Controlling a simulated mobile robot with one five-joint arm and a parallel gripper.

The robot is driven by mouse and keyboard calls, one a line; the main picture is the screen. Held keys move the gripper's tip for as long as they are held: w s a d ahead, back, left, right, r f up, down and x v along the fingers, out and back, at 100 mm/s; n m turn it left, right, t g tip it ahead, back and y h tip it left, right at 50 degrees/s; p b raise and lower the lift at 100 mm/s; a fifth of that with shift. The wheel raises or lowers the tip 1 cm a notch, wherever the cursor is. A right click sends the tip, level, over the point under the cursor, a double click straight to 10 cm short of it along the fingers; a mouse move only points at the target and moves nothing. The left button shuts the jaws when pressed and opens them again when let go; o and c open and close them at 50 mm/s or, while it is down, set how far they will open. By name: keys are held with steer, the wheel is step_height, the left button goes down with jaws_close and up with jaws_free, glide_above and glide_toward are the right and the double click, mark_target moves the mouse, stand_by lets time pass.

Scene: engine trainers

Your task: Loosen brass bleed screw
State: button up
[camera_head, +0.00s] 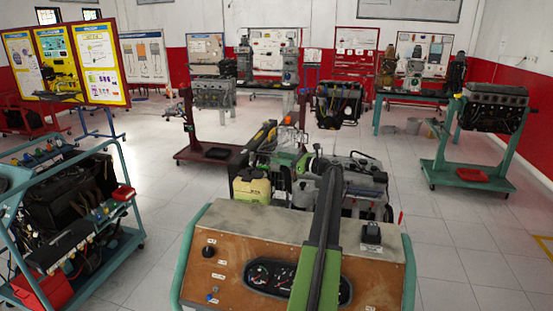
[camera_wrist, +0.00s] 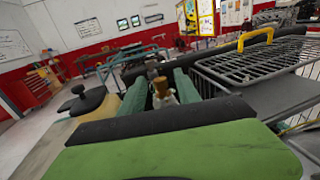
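The brass bleed screw (camera_wrist: 160,88) stands upright near the middle of the wrist view, with a pale fitting below it. My gripper (camera_wrist: 160,82) shows there as two dark teal fingers, one on each side of the screw, with a visible gap between them. It looks open, and I cannot tell whether either finger touches the screw. In the head view my green and black arm reaches over the engine trainer (camera_head: 255,222) toward its engine. The fingertips and the screw cannot be made out in that view.
A yellowish reservoir with a black cap (camera_wrist: 88,102) stands close on the left. A metal grille (camera_wrist: 250,65) with a yellow handle (camera_wrist: 255,38) is close on the right. Another engine stand (camera_head: 130,195) is at the left, with open tiled floor (camera_head: 460,240) at the right.

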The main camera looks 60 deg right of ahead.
steer(key=s, duration=0.5)
steer(key=s+d, duration=0.1)
steer(key=s, duration=0.9)
steer(key=shift+s+d, duration=0.15)
steer(key=shift+s, duration=0.15)
